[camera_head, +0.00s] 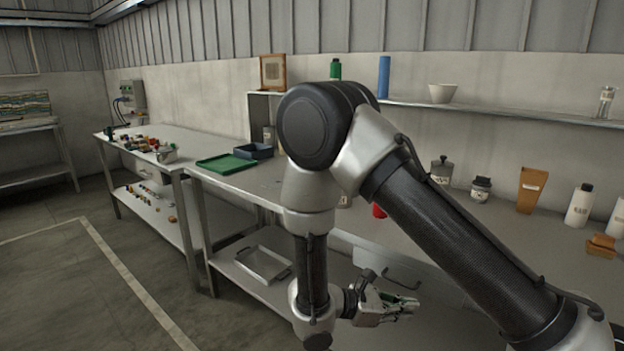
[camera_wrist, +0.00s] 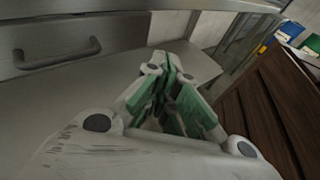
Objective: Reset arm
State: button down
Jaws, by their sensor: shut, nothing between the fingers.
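My arm is folded in front of the workbench in the head view. My gripper (camera_head: 408,305) points to the right, below the bench top and beside the bench's drawer front (camera_head: 400,272). In the wrist view my gripper (camera_wrist: 172,62) shows green pads on its fingers, shut with nothing between them. A drawer front with a dark handle (camera_wrist: 58,52) is at the upper left of the wrist view.
The workbench carries a green tray (camera_head: 225,164), a dark blue bin (camera_head: 254,151), jars and bottles. A metal tray (camera_head: 264,264) lies on the lower shelf. A brown slatted thing (camera_wrist: 275,105) stands at right in the wrist view. Floor at left is clear.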

jog(key=s+d+r+m+y, duration=0.4)
jog(key=s+d+r+m, duration=0.1)
jog(key=r, duration=0.4)
jog(key=s+d+r+m+t+y, duration=0.1)
jog(key=s+d+r+m+y, duration=0.3)
jog(key=r+m, duration=0.3)
jog(key=s+d+r+m+t+y, duration=0.1)
jog(key=s+d+r+m+y, duration=0.4)
jog(key=r, duration=0.7)
jog(key=shift+s+d+r+m+y, duration=0.15)
jog(key=shift+s+d+m+y, duration=0.25)
jog(key=shift+m+y, duration=0.5)
